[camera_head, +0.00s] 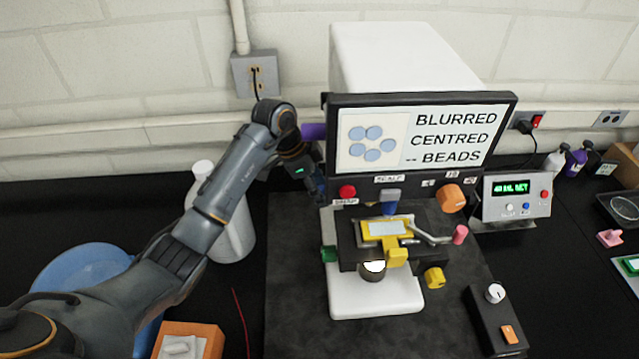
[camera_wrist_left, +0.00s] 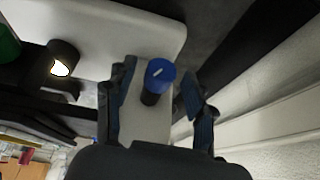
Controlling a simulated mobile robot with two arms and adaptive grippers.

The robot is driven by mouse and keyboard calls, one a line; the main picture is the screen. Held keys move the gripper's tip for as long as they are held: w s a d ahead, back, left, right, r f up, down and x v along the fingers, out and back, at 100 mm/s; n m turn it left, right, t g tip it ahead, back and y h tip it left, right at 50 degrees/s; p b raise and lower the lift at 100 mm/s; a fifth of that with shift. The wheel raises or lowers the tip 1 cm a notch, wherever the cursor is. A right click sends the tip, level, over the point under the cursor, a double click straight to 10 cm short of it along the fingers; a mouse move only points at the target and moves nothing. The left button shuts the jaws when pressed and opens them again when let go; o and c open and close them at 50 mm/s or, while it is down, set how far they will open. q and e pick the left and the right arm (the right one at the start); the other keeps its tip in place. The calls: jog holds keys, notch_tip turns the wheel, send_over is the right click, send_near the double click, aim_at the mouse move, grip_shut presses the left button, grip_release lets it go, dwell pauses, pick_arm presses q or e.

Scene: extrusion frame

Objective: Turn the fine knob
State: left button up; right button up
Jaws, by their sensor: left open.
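The microscope (camera_head: 400,60) stands on a dark mat, with a screen reading "BLURRED CENTRED -- BEADS". In the left wrist view, a blue knob (camera_wrist_left: 160,73) with a white mark sits between the open fingers of my left gripper (camera_wrist_left: 160,82). A gap shows on its right side; I cannot tell whether the left finger touches it. In the head view my left gripper (camera_head: 314,182) is at the microscope's left side, partly hidden, and this blue knob cannot be made out. Other knobs are orange (camera_head: 451,198), yellow (camera_head: 434,278) and green (camera_head: 328,254). My right gripper is not in view.
A white bottle (camera_head: 233,235) stands close behind my left arm. A blue bowl (camera_head: 85,270) and an orange box (camera_head: 205,335) are at left. A control box (camera_head: 515,197) and a dark dial box (camera_head: 480,310) are at right. The wall is close behind.

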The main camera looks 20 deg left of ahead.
pick_arm(q)
jog(key=shift+c, duration=0.4)
grip_shut()
jog(key=shift+t, duration=0.3)
jog(key=shift+s+f+t+y+b, duration=0.15)
jog(key=shift+t+y+b, duration=0.15)
jog(key=shift+t+b, duration=0.2)
jog(key=shift+f+m+t+b, duration=0.1)
jog(key=shift+m+t+b, duration=0.2)
jog(key=shift+t+b, duration=0.35)
jog(key=t+b, duration=0.1)
jog(key=b, duration=0.1)
jog(key=t+y+b, duration=0.1)
jog(key=b, duration=0.2)
jog(key=shift+s+d+f+m+t, duration=0.15)
jog(key=shift+s+m+t, duration=0.1)
jog(key=shift+m+t, duration=0.1)
jog(key=shift+r+t+y+b, duration=0.2)
jog(key=shift+t+y+b, duration=0.15)
jog(key=shift+b, duration=0.45)
